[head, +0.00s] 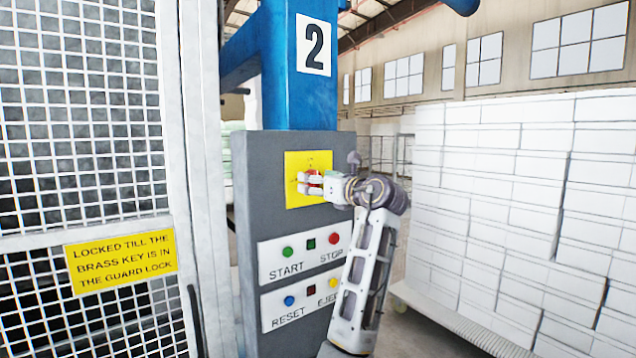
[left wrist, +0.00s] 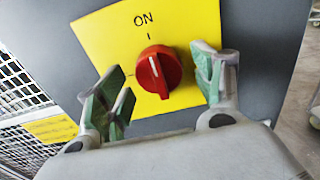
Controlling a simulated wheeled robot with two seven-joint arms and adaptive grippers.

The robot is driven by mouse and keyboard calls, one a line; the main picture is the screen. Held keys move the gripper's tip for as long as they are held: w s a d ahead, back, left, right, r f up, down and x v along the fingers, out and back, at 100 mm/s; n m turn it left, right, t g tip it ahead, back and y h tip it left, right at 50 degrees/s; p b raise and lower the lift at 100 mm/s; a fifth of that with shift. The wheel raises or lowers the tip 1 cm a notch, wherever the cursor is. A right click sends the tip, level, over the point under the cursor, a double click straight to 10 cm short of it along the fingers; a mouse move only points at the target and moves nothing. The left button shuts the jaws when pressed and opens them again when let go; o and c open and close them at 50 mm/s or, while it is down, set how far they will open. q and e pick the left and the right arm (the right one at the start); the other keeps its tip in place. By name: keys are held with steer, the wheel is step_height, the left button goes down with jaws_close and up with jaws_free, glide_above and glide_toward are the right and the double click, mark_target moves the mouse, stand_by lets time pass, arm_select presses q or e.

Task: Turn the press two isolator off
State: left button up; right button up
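The isolator is a red rotary knob (left wrist: 158,72) on a yellow plate (left wrist: 185,28) marked ON at the top. The knob's pale pointer line runs roughly up toward the ON tick, and another tick shows at its left. In the head view the yellow plate (head: 295,160) is on the grey panel below the number 2 sign (head: 314,44). My left gripper (head: 304,183) is in front of the plate and partly hides the knob. In the left wrist view my left gripper (left wrist: 163,78) is open, with green-padded fingers on both sides of the knob and visible gaps to it. My right gripper is not in view.
Below the isolator are START and STOP buttons (head: 310,244) and RESET and EJECT buttons (head: 300,298). A mesh guard (head: 80,120) with a yellow sign (head: 122,260) stands left. Stacked white blocks (head: 520,190) on a pallet fill the right.

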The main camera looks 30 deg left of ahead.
arm_select(q)
steer(key=c, duration=1)
steer(key=shift+n, duration=0.6)
steer(key=shift+w+n+b, duration=0.15)
steer(key=shift+n+b, duration=1.4)
steer(key=shift+n, duration=6.85)
